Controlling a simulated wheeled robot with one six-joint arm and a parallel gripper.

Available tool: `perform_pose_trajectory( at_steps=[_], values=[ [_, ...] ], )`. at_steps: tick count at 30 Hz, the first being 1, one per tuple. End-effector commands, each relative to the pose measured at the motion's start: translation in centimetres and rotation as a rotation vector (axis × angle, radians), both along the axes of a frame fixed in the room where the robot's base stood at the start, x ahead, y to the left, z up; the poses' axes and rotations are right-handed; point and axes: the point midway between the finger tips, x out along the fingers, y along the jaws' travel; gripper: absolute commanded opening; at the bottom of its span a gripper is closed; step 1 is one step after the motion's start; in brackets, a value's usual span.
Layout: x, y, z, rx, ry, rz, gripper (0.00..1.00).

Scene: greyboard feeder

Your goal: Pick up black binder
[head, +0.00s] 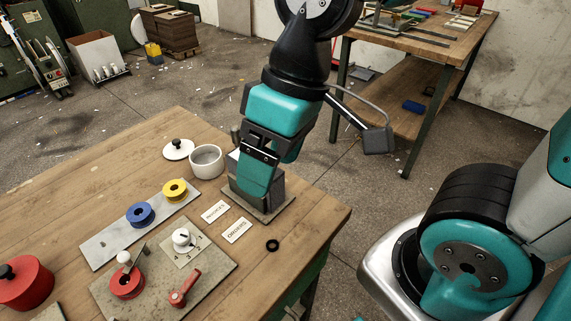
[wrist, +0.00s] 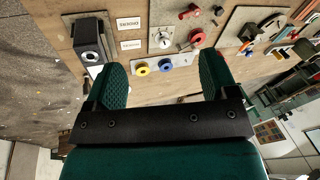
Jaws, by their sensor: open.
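A dark box-like item (head: 275,190), which looks like the black binder, stands upright on a thin base plate near the table's right corner. In the head view my gripper (head: 268,173) is in front of it and hides much of it. In the wrist view the dark item (wrist: 90,42) shows a round hole and a pale edge. It lies outside my fingers, beyond the left one. My gripper (wrist: 164,75) is open, with nothing between its teal fingers. Whether a finger touches the item cannot be told.
Two paper labels (head: 215,211) lie beside the base plate. A white pot (head: 206,161) and its lid (head: 179,149) stand behind. Yellow (head: 175,190) and blue (head: 140,214) spools sit on a grey strip. A dial plate with a red lever (head: 184,287) and a black ring (head: 272,245) are nearer.

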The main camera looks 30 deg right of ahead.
Motion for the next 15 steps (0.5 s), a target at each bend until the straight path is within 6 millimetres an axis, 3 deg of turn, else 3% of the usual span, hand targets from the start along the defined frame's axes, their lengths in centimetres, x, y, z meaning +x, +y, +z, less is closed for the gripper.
perform_pose_trajectory(
  at_steps=[1, 3, 9, 12, 15],
  values=[
    [2.1, -0.2, 1.3, -0.035, 0.01, -0.027, 0.79],
    [5.3, -0.9, 2.0, -0.094, 0.02, -0.075, 0.79],
    [12.9, -3.2, 2.1, -0.252, 0.044, -0.205, 0.79],
    [14.8, -4.0, 1.7, -0.298, 0.05, -0.241, 0.79],
    [15.5, -4.3, 0.5, -0.318, 0.056, -0.255, 0.79]
  ],
)
